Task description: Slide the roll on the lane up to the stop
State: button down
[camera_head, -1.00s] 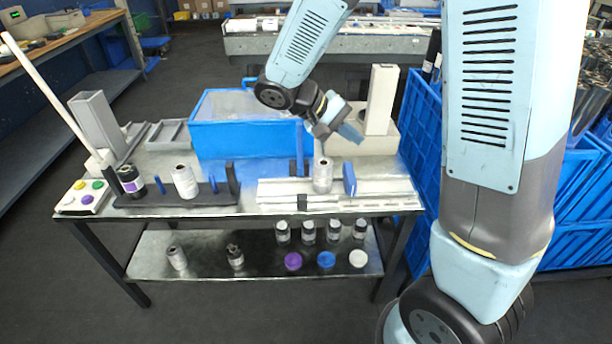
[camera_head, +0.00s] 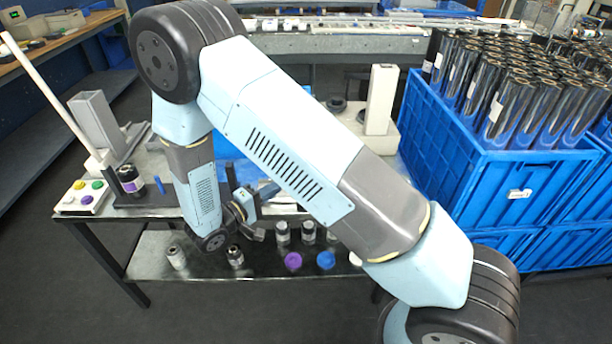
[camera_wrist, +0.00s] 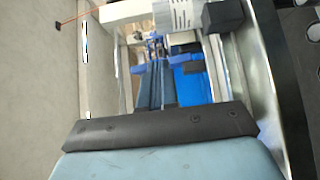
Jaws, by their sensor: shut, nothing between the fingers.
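In the head view my arm crosses in front of the bench and hides the roll, the stop and most of the lane. Only a pale bit of the lane (camera_head: 280,209) shows below my forearm. My gripper (camera_head: 258,215) is low at the bench's front edge, left of the hidden part of the lane, partly covered by my own wrist. It is shut and empty. In the wrist view a pale striped, rounded thing (camera_wrist: 178,15) stands at the top edge beside a black block (camera_wrist: 222,15). I cannot tell whether it is the roll.
A dark bottle (camera_head: 130,180) and a button box (camera_head: 84,197) stand on the bench's left end. The lower shelf holds small bottles and a purple cap (camera_head: 293,261). A blue crate (camera_head: 480,180) full of dark tubes stands at the right.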

jog(key=shift+t, duration=0.3)
jog(key=x, duration=0.6)
jog(key=f+x, duration=0.1)
jog(key=x, duration=0.2)
jog(key=shift+w+d, duration=0.2)
jog(key=shift+w, duration=0.1)
jog(key=shift+s+d, duration=0.1)
jog(key=shift+d, duration=1.65)
jog(key=shift+d, duration=0.1)
